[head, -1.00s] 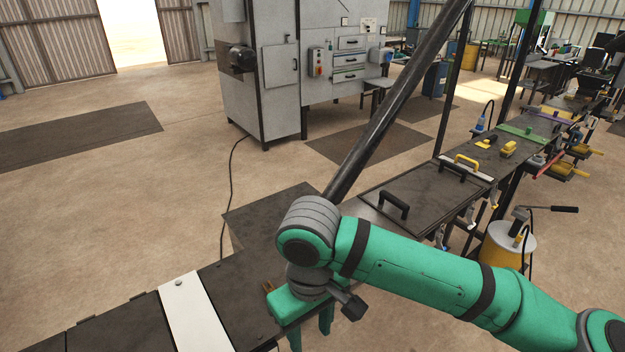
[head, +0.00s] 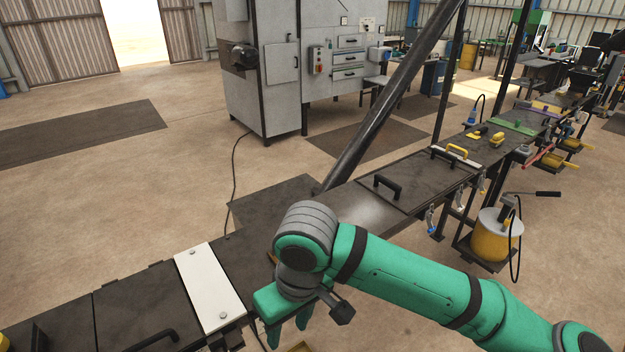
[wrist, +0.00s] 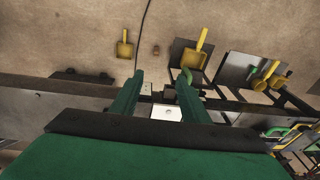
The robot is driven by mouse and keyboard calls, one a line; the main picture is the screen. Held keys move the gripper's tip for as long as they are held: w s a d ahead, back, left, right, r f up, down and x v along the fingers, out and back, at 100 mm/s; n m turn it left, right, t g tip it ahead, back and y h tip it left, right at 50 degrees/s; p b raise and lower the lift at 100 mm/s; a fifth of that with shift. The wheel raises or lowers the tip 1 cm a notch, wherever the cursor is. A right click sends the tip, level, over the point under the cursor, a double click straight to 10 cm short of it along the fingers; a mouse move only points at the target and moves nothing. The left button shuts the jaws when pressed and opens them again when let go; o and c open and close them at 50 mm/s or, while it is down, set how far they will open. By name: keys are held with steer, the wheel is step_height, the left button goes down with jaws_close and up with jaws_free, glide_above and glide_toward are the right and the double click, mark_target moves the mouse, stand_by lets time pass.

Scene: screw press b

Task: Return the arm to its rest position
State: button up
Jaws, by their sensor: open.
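My gripper (head: 288,333) hangs from the end of my green arm at the lower middle of the head view, fingers pointing down. It is beside or over the front edge of the long dark bench (head: 150,300); I cannot tell which. In the wrist view the two green fingers (wrist: 162,74) stand well apart with nothing held between them. A small white block-like piece (wrist: 167,113) shows beyond and between the fingers, apart from them. My forearm runs off to the lower right and hides part of the bench front.
A white plate (head: 212,290) lies across the bench left of my gripper. A black handle (head: 388,185) stands on the bench to the right. A slanting dark post (head: 395,95) rises behind my arm. Open floor (head: 120,200) lies at left.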

steer(key=w+a+r+m+t+y, duration=0.1)
steer(key=w+a+r+t+y, duration=0.2)
steer(key=a+y, duration=0.3)
steer(key=w+a+r+m+t+y, duration=0.15)
steer(key=a+r+y, duration=0.25)
steer(key=a, duration=0.4)
steer(key=w+a+r+m+t+y, duration=0.1)
steer(key=w+a+r+t+y, duration=0.25)
steer(key=a, duration=0.35)
steer(key=s+d+f+m+t+h, duration=0.45)
steer(key=d+f+m+h, duration=0.2)
steer(key=f, duration=0.45)
steer(key=s+d+f+m+t+h, duration=0.3)
steer(key=d+f+m+t+h, duration=0.2)
steer(key=d+f, duration=0.4)
steer(key=s+d+f+n+g+h, duration=0.1)
steer(key=s+d+f+n, duration=0.1)
steer(key=s, duration=0.6)
steer(key=s+d+f+n+h, duration=0.1)
steer(key=s+d+f+n, duration=0.2)
steer(key=s, duration=0.5)
steer(key=s+d+f+n+g+h, duration=0.1)
steer(key=s+d+f+n, duration=0.1)
steer(key=s+d+f, duration=0.3)
steer(key=s, duration=0.4)
steer(key=shift+g+h, duration=0.3)
steer(key=shift+g, duration=0.05)
